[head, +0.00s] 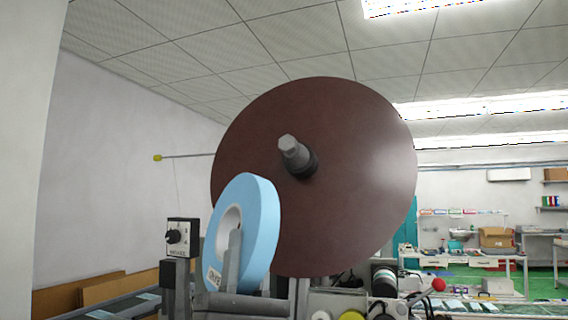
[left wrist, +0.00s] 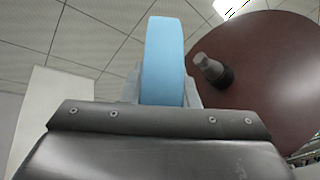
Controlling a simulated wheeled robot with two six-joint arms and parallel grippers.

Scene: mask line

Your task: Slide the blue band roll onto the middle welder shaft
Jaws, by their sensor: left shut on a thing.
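The blue band roll (head: 262,232) is a light blue ring with a pale core, standing on edge in my left gripper (head: 236,245). The left wrist view shows the roll (left wrist: 164,62) edge-on between the two fingers (left wrist: 163,90), which are shut on it from both sides. In the head view one finger lies across the roll's near face; the other is hidden behind it. A grey welder shaft (head: 294,153) sticks out from the centre of a large brown disc (head: 350,190). The roll is below and left of the shaft, apart from it. The shaft also shows in the left wrist view (left wrist: 209,69). My right gripper is not in view.
A small control box with a knob (head: 182,236) stands left of the roll. Machine parts and a red knob (head: 438,285) are at the lower right. Benches (head: 470,258) stand far back. The space in front of the shaft tip looks clear.

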